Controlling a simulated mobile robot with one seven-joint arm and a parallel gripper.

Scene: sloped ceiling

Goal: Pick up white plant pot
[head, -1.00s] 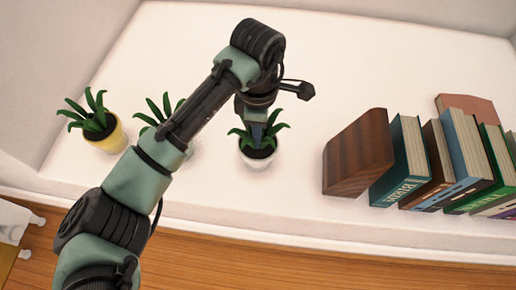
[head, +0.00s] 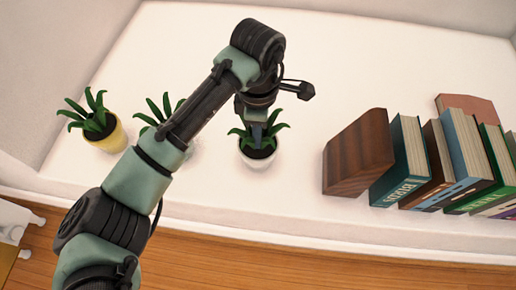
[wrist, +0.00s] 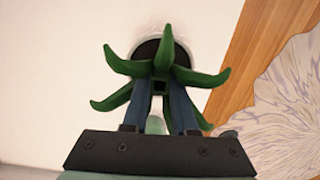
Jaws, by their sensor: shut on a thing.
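The white plant pot (head: 258,163) with dark soil and green leaves is upright on the white surface in the head view. My gripper (head: 257,140) reaches down from above into the leaves and is shut on the potted plant. In the wrist view, the two blue-grey fingers (wrist: 158,88) come down among the green leaves of the plant (wrist: 178,73), with dark soil beyond. The leaves hide the fingertips, so the exact contact point cannot be seen.
A yellow potted plant (head: 108,138) stands at the left. Another potted plant (head: 160,112) is partly hidden behind my arm. A brown wooden block (head: 358,152) and a row of several books (head: 402,165) stand at the right. The white surface behind is clear.

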